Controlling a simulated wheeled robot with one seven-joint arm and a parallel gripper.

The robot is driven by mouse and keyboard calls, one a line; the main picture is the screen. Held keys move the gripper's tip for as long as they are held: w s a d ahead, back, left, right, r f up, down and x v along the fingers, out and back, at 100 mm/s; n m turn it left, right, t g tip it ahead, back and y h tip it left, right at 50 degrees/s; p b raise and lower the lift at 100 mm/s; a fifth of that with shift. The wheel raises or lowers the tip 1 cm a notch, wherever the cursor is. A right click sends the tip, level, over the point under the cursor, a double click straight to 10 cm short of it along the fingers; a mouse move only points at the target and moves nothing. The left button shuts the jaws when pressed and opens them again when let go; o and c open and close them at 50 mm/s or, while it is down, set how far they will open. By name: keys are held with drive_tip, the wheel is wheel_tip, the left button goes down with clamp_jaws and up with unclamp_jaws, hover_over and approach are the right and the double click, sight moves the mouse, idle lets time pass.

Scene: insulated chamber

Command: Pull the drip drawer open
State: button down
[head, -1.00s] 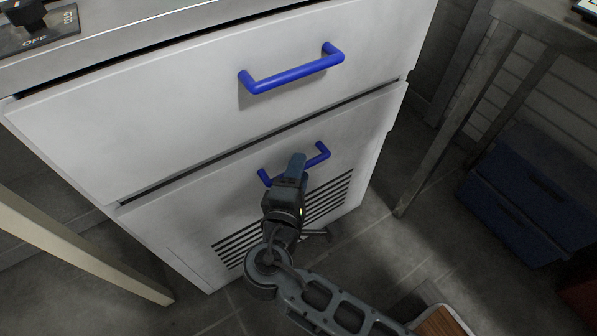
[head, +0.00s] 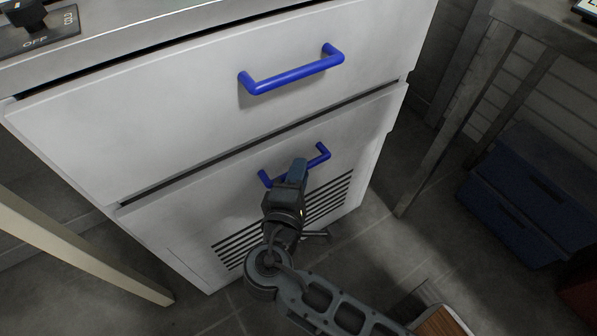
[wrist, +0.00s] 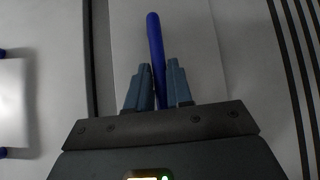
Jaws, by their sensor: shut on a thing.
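The lower drawer (head: 230,175) of the white cabinet has a blue bar handle (head: 322,152) and dark vent slots below it. My gripper (head: 295,170) is at the middle of this handle, with its fingers shut on the bar. In the wrist view the blue handle (wrist: 155,40) runs between the two blue-grey fingers of my gripper (wrist: 160,88). My gripper hides the middle of the handle in the head view. The lower drawer front looks about flush with the cabinet, and I cannot tell any small gap.
The upper drawer (head: 180,125) with a larger blue handle (head: 295,74) is above. A cream leg (head: 80,245) stands at left. A metal table leg (head: 455,125) and blue bins (head: 525,190) are at right. Floor (head: 385,245) is clear right of the cabinet.

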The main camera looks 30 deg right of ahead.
drive_tip(key=s+p, duration=0.5)
drive_tip(key=s, duration=1.4)
drive_tip(key=c, duration=1.1)
unclamp_jaws()
drive_tip(key=shift+s+a, duration=0.1)
drive_tip(key=p+v, duration=0.1)
drive_tip(key=v, duration=0.6)
drive_tip(key=shift+s+a, duration=0.2)
drive_tip(key=shift+s, duration=0.05)
